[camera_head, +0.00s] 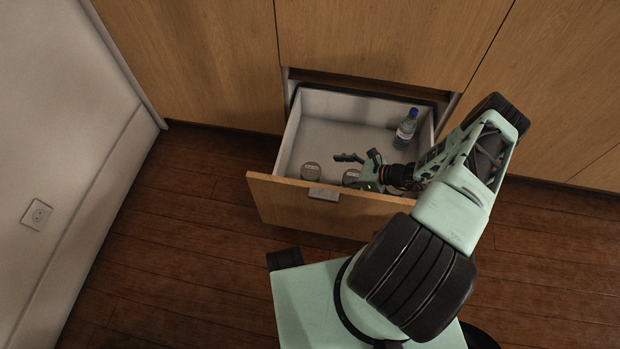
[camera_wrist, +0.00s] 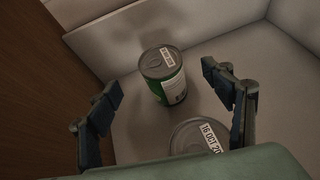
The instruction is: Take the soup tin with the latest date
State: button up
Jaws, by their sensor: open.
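Two soup tins stand upright in an open drawer. In the head view one tin (camera_head: 311,170) is near the drawer front, and a second tin (camera_head: 350,177) is to its right, partly behind my gripper (camera_head: 358,168). In the wrist view the farther tin (camera_wrist: 162,75) has a green side and a white date label on its lid, too small to read.
The drawer (camera_head: 278,190) is pulled out from the wooden cabinet, with walls on all sides. The drawer's back left floor is clear. A wall with a socket (camera_head: 37,214) is at the left.

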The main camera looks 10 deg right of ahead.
aim_at(312, 171)
jog(key=b+x, duration=0.1)
jog(key=x, duration=0.3)
jog(key=shift+w+a+f, duration=0.15)
jog(key=shift+a+f, duration=0.05)
jog(key=shift+a, duration=0.1)
jog(key=b+x, duration=0.2)
jog(key=x, duration=0.2)
jog(key=shift+f, duration=0.25)
jog(key=shift+w+a+f, duration=0.1)
jog(key=shift+w+a, duration=0.1)
jog(key=shift+a, duration=0.15)
jog(key=shift+c, duration=0.5)
grip_shut()
